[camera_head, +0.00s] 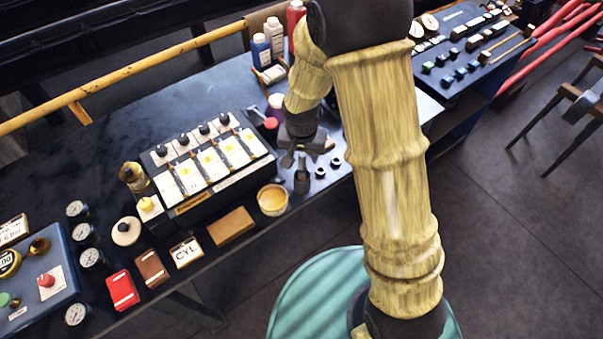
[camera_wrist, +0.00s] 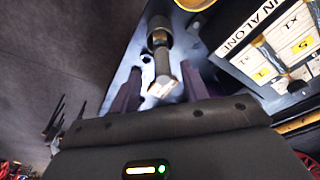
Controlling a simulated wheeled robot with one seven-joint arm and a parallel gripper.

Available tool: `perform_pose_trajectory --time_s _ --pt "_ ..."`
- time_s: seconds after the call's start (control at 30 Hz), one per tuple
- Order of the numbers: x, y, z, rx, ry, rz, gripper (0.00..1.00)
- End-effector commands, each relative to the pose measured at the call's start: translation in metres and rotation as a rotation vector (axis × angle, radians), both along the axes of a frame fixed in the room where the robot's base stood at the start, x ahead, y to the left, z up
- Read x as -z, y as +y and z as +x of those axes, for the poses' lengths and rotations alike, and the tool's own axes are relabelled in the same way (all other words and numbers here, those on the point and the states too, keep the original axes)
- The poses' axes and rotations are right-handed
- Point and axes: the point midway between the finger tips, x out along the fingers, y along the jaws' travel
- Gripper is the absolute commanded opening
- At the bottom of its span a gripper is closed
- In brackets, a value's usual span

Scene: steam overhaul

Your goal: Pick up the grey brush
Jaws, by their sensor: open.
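The grey brush (camera_wrist: 162,66) lies on the dark bench top between the two spread fingers of my gripper (camera_wrist: 160,90) in the wrist view. Its dark round end points away from the palm, and its pale end is nearer to it. The fingers stand apart on either side, and I see no contact. In the head view the brush (camera_head: 301,182) shows just below my gripper (camera_head: 296,160), near the bench's front edge. My arm hides part of the bench behind it.
A tan bowl (camera_head: 272,200) stands left of the brush, and a switch panel (camera_head: 212,165) lies beyond it. Small dark nuts (camera_head: 335,162) lie to the right. Bottles (camera_head: 261,50) stand at the back. A brown block (camera_head: 230,226) lies near the front edge.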

Motion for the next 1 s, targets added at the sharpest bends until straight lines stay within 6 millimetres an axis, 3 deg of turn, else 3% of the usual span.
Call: perform_pose_trajectory --time_s 0.53,1.0 --pt "0.047 0.001 0.008 -0.002 0.001 -0.001 0.45" --pt "0.050 0.001 0.009 -0.001 0.000 0.000 0.45"
